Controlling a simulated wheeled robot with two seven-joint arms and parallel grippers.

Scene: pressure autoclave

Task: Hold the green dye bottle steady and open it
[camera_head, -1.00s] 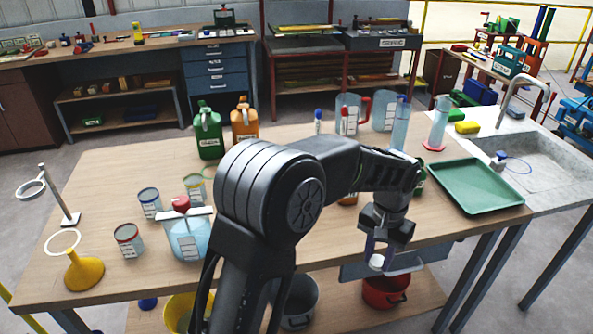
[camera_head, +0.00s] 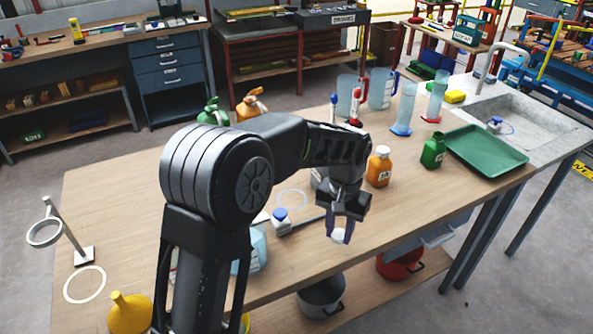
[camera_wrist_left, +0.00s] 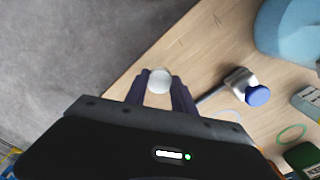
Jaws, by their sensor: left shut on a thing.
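The small green bottle (camera_head: 433,151) with a white label stands upright near the right end of the wooden table, left of the green tray, with its dark green top in place. My left gripper (camera_head: 339,232) points down at the table's front edge, left of and nearer than the bottle, well apart from it. Its dark fingers are shut on a small round white piece (camera_head: 338,238). In the left wrist view this white piece (camera_wrist_left: 160,82) sits between the fingertips; I cannot tell exactly what it is. My right gripper is not in view.
An orange bottle (camera_head: 379,167) stands between my left gripper and the green bottle. A green tray (camera_head: 487,150) lies right of it by the sink. A blue-topped tool (camera_head: 281,222) lies left of the gripper. Clear cylinders (camera_head: 405,108) stand behind. My arm hides the table's middle.

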